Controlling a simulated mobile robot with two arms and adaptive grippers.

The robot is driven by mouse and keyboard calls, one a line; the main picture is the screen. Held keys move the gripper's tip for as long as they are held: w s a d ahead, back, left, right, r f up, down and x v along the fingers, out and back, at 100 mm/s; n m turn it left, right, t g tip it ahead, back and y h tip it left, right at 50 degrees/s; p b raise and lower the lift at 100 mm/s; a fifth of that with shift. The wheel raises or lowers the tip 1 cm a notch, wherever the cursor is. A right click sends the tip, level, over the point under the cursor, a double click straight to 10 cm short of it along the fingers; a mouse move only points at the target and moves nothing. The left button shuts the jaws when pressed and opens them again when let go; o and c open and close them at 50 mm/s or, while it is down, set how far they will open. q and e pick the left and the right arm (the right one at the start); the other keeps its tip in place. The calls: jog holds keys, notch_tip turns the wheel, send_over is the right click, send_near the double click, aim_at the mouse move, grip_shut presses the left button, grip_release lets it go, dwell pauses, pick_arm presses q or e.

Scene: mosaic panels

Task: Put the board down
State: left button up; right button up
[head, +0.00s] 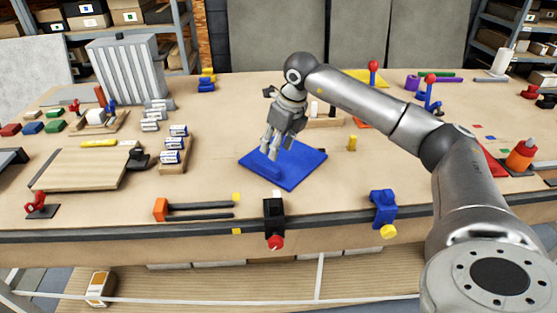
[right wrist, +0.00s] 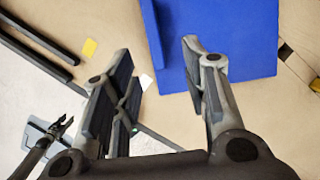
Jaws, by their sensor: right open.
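The blue board (head: 305,168) appears to lie flat on the bench, near the front middle, with a raised blue bar (head: 262,166) along its left side. In the right wrist view the board (right wrist: 235,40) fills the upper right, and its raised edge strip (right wrist: 152,40) shows at its left. My right gripper (head: 272,143) is open and empty, over the board's left part with its fingers pointing down. In the right wrist view its spread fingers (right wrist: 157,62) show nothing held between them. My left gripper is not seen in the head view.
A wooden board (head: 80,168) lies at the left, with battery-like blocks (head: 171,152) beside it. A black clamp (head: 274,215) and a blue clamp (head: 383,205) sit on the front edge. A small yellow piece (head: 352,143) stands right of the blue board. Bench around it is mostly bare.

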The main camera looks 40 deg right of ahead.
aim_at(265, 165)
jog(key=x, duration=0.3)
jog(key=shift+p, duration=0.3)
jog(key=shift+w+a+f, duration=0.15)
jog(key=shift+w+f, duration=0.05)
jog(key=shift+f, duration=0.05)
jog(key=x, duration=0.1)
jog(key=p+x, duration=0.1)
jog(key=x, duration=0.1)
jog(key=p+x, duration=0.1)
jog(key=shift+w+a, duration=0.35)
jog(key=shift+w, duration=0.1)
jog(key=shift+w+f, duration=0.1)
jog(key=shift+f, duration=0.15)
jog(key=shift+f, duration=0.3)
jog(key=shift+c, duration=0.2)
jog(key=shift+r, duration=0.1)
grip_shut()
